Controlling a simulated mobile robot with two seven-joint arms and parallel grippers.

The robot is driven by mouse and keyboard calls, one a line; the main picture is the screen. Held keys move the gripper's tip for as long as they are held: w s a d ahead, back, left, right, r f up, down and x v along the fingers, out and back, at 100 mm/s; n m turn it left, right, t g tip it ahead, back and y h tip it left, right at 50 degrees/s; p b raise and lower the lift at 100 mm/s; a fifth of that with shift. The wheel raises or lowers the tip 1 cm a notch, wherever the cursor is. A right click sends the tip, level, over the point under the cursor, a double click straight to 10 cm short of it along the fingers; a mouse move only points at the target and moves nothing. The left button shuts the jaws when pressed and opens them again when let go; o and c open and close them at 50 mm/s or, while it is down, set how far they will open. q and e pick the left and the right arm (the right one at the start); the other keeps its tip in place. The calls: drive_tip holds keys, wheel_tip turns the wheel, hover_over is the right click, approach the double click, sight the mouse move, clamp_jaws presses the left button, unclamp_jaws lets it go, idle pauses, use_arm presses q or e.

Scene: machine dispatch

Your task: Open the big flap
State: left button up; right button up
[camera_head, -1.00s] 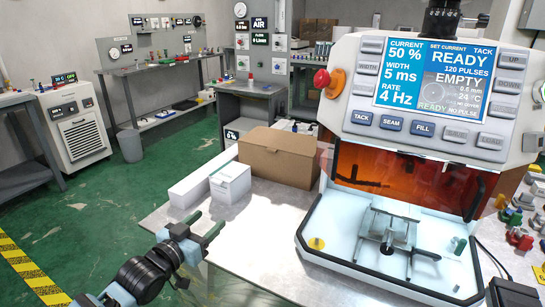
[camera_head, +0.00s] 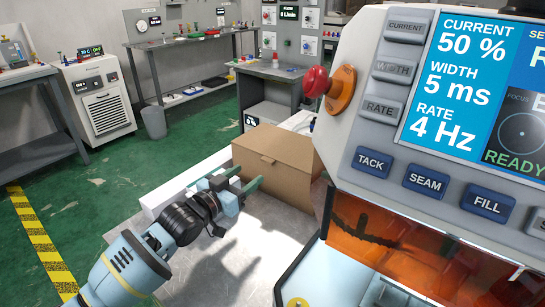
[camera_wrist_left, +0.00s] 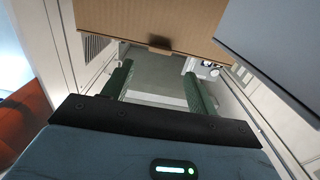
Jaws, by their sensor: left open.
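The welding machine fills the right of the head view, with a tinted orange front panel (camera_head: 400,245) below its keypad. The panel is down, and its right part is cut off by the frame. A closed brown cardboard box (camera_head: 290,160) stands left of the machine; it also shows at the top of the left wrist view (camera_wrist_left: 150,22). I cannot tell which part is the big flap. My left gripper (camera_head: 243,179) is open and empty at the box's left side, apart from the orange panel. Its two green fingers point forward in the left wrist view (camera_wrist_left: 156,75). My right gripper is out of view.
A red stop knob (camera_head: 316,82) juts from the machine's left side. A long white carton (camera_head: 180,183) lies behind my left gripper. The pale worktop (camera_head: 225,270) is clear in front of the box. Open green floor lies to the left.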

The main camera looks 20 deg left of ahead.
sight(266, 161)
use_arm(q)
drive_tip(key=shift+x, duration=3.75)
clamp_jaws()
drive_tip(key=shift+r, duration=0.15)
